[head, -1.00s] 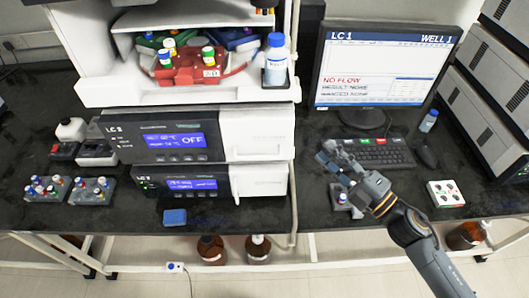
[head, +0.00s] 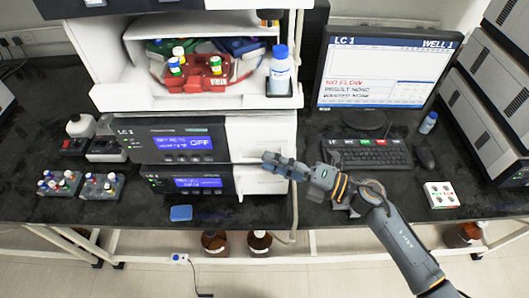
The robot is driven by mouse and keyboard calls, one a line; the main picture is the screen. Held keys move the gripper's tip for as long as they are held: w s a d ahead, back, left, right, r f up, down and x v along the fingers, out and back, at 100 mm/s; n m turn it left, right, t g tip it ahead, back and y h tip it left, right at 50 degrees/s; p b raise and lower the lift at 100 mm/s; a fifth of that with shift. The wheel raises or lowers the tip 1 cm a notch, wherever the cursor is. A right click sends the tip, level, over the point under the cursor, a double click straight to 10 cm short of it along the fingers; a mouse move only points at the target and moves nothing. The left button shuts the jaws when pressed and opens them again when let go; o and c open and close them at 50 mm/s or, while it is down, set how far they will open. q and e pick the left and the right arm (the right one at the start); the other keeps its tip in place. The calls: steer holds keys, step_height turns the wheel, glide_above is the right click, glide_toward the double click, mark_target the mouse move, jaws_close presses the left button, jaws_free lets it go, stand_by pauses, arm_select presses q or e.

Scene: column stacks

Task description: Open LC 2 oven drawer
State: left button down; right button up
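The column stack stands left of centre. To the right of that screen is a plain white front panel (head: 245,135). A second display unit (head: 185,182) with a lit blue screen sits below. No drawer is visibly pulled out. My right gripper (head: 268,160) reaches in from the right, in front of the lower part of the white panel, near the seam between the units. I cannot tell whether it touches. Its fingers look close together. My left gripper is not in view.
A monitor (head: 372,70) and keyboard (head: 366,154) stand to the right. Vial racks (head: 60,184) and a blue block (head: 181,213) lie on the bench.

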steer(key=shift+x, duration=1.35)
jaws_close()
